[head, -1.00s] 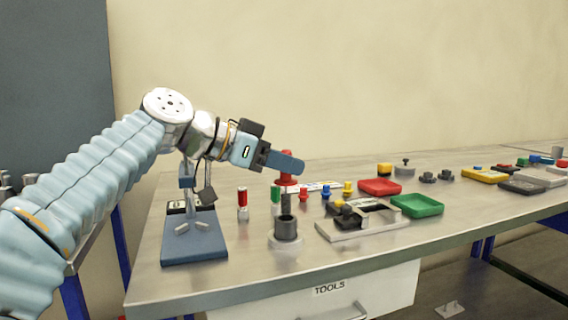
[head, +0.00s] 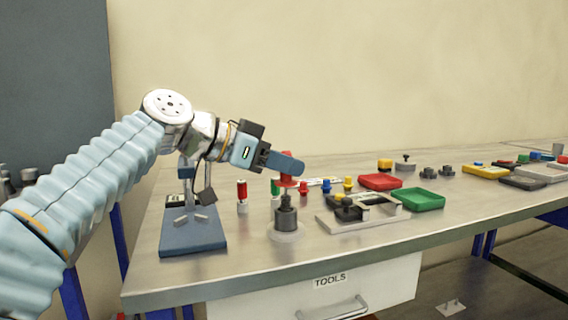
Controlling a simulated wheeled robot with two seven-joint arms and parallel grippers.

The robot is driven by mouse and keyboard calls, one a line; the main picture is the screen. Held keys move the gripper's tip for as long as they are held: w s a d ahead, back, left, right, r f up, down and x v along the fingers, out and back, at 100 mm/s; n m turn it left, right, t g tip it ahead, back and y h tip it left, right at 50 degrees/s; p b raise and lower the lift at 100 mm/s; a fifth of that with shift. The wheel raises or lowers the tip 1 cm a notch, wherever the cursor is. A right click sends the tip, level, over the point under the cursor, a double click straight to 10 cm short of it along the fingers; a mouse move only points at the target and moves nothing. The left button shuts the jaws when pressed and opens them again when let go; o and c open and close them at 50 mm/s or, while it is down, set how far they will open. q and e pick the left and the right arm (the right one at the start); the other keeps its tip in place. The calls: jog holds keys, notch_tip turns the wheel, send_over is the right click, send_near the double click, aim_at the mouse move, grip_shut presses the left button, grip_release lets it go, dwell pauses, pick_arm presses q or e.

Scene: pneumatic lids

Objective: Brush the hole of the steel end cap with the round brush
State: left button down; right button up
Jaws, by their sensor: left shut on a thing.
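My left gripper (head: 282,163) comes in from the left and is shut on the round brush (head: 287,181), held upright by its red handle. The dark lower part of the brush reaches down to the mouth of a dark grey steel cylinder (head: 286,218), which appears to be the end cap. The brush tip is hidden and seems to be inside the hole. The cylinder stands upright on a pale round base (head: 286,237) near the table's front edge. My right gripper is not in view.
A blue stand (head: 193,238) is left of the cylinder. A grey fixture (head: 355,219) is close on its right, with red (head: 381,181) and green (head: 418,200) trays beyond. Red (head: 242,198) and green small cylinders stand behind. The metal table (head: 235,275) is clear in front.

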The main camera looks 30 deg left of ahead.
aim_at(284, 151)
pick_arm(q)
jog(key=shift+f+b, duration=0.5)
jog(key=shift+f, duration=0.25)
jog(key=shift+r+p, duration=0.95)
jog(key=shift+r, duration=0.15)
jog(key=shift+f+b, duration=1.1)
jog(key=shift+r+p, duration=0.9)
jog(key=shift+r, duration=0.2)
jog(key=shift+f+b, duration=1.05)
jog(key=shift+f, duration=0.05)
jog(key=shift+r+p, duration=0.95)
jog(key=shift+r, duration=0.15)
jog(key=shift+f+b, duration=1.1)
jog(key=shift+r+p, duration=1)
jog(key=shift+r, duration=0.1)
jog(key=shift+f+b, duration=1.1)
jog(key=shift+r, duration=0.15)
notch_tip(284, 151, up, 5)
jog(key=p, duration=0.5)
jog(key=shift+r+p, duration=0.75)
jog(key=shift+r, duration=0.2)
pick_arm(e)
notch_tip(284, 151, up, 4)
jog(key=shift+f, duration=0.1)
